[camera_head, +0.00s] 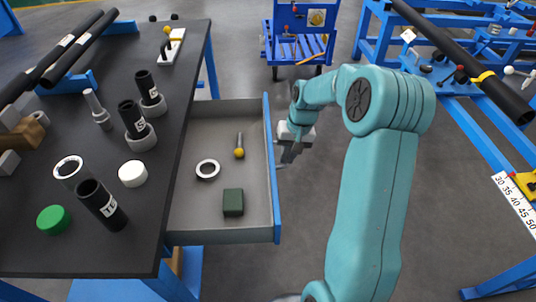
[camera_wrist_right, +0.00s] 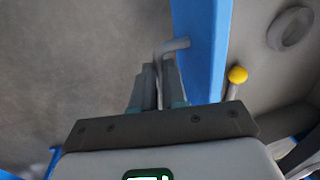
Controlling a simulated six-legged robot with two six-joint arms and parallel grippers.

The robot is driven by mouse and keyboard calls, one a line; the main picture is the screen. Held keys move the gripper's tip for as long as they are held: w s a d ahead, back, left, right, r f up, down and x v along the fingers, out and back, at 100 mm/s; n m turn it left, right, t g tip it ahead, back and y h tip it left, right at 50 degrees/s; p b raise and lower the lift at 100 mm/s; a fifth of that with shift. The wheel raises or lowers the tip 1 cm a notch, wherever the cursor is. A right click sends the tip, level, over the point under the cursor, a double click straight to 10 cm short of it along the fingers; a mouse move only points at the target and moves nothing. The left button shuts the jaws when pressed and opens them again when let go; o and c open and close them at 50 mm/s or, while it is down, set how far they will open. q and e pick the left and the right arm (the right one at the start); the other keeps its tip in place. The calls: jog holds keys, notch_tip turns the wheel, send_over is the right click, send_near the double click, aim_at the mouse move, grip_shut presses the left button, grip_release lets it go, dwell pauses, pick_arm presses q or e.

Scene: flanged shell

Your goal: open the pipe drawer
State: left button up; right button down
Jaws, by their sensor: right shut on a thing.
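The pipe drawer (camera_head: 205,218) stands pulled out from under the right side of the dark table in the head view. Its blue front panel (camera_head: 270,150) faces right and also shows in the right wrist view (camera_wrist_right: 203,45). My right gripper (camera_head: 282,157) is at the outer side of that panel. In the wrist view its fingers (camera_wrist_right: 157,72) are shut on the grey drawer handle (camera_wrist_right: 178,45). Inside the drawer lie a white ring (camera_head: 207,169), a grey rod with a yellow ball end (camera_head: 239,150) and a dark green block (camera_head: 233,202). My left gripper is not in view.
The dark table (camera_head: 105,255) holds black labelled cylinders, a white disc (camera_head: 132,174), a green disc (camera_head: 53,220) and long black pipes (camera_head: 80,48). A blue cart (camera_head: 300,45) stands at the back. A blue frame is at right. Grey floor lies clear right of the drawer.

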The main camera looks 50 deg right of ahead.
jog(key=shift+s+d, duration=0.85)
jog(key=shift+s, duration=0.05)
jog(key=shift+r, duration=0.1)
jog(key=c, duration=1.2)
grip_release()
jog(key=shift+o, duration=0.2)
notch_tip(320, 180, up, 16)
jog(key=s+d+p, duration=0.2)
jog(key=p, duration=0.1)
jog(key=shift+s, duration=0.2)
